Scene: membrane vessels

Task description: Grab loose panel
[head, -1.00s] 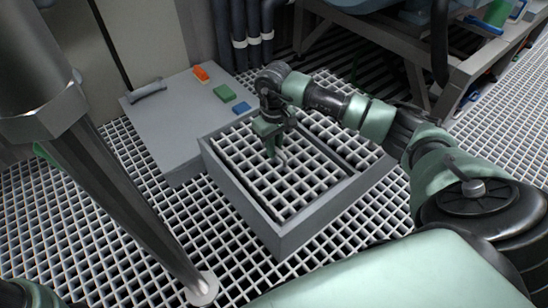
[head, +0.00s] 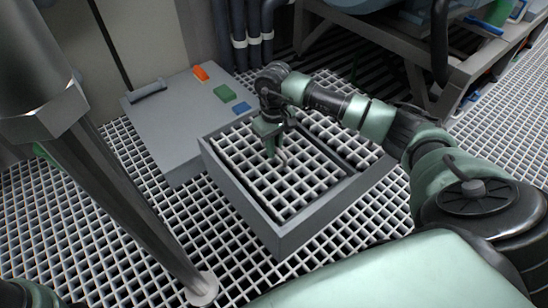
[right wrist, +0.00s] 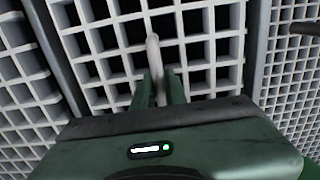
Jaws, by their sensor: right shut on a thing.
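The loose panel is a pale square grating (head: 290,185) inside a raised grey frame (head: 275,235) in the middle of the head view. It also fills much of the right wrist view (right wrist: 205,50). My right gripper (head: 273,152) points down at the panel's far left part. In the right wrist view its two green fingers (right wrist: 160,88) are shut on a pale bar of the panel. Part of the panel is hidden behind the gripper and arm. My left gripper is not in view.
A grey box (head: 165,125) with a dark handle and orange, green and blue blocks adjoins the frame at the left. A thick metal post (head: 135,205) stands at the left front. Dark pipes (head: 253,35) and a metal bench (head: 400,50) are behind. Grating floor surrounds the frame.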

